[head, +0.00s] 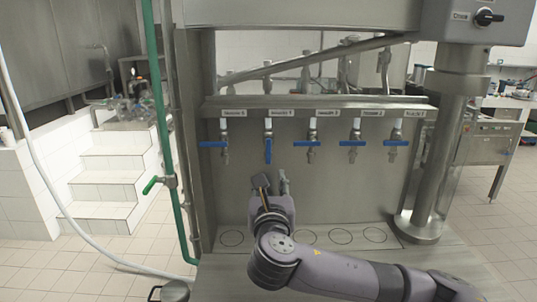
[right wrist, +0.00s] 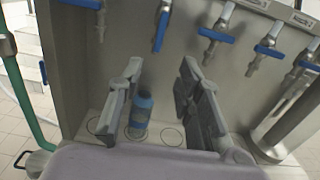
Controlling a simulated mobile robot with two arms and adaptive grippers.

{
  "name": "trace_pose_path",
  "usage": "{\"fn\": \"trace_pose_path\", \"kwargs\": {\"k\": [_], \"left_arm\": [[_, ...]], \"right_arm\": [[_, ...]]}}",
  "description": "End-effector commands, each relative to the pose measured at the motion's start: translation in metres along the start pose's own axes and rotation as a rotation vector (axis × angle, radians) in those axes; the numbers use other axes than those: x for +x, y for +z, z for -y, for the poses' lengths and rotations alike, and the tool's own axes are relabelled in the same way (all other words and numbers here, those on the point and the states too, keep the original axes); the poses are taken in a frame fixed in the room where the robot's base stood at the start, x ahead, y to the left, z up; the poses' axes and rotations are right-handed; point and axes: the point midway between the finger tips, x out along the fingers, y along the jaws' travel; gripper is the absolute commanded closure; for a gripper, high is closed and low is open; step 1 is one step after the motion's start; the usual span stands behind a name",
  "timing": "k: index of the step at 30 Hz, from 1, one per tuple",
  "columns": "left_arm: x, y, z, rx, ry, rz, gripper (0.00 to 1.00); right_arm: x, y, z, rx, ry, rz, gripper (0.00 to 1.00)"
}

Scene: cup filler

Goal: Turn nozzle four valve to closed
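The nozzle four valve has a blue handle (head: 268,150) that hangs vertically, in line with its spout, second from the left in the head view. It also shows in the right wrist view (right wrist: 162,30), above and beyond my fingertips. The other blue valve handles lie crosswise. My right gripper (head: 273,182) is just below the nozzle four valve, with its fingers pointing up. In the right wrist view its two fingers (right wrist: 161,70) are spread apart with nothing held between them. My left gripper is not in view.
A blue cup or bottle (right wrist: 142,108) stands on the steel counter among drawn circles, seen between my fingers. A steel column (head: 437,140) stands at the right. A green pipe (head: 165,130) with a green lever (head: 151,185) runs down the left. A pot (head: 174,291) is at lower left.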

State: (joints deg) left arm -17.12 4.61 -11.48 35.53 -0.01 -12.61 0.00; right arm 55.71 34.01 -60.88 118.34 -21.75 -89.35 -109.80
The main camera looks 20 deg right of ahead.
Motion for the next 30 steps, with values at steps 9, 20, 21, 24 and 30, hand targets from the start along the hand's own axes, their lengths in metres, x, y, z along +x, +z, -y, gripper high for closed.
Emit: {"fn": "trace_pose_path", "kwargs": {"k": [9,20,21,24,30], "left_arm": [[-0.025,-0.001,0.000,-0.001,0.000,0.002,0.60],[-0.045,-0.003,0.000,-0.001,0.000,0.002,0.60],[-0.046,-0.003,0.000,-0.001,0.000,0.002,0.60],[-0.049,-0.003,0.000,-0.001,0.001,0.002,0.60],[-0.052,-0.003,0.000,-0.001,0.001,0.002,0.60]], "right_arm": [[0.065,0.004,0.001,0.002,-0.004,-0.003,0.68],[0.129,0.003,0.000,0.005,-0.001,-0.002,0.68],[0.134,0.002,0.001,0.005,-0.002,-0.003,0.68],[0.145,0.001,0.000,0.005,-0.001,-0.003,0.68],[0.157,0.000,0.000,0.005,0.000,-0.002,0.68]]}}
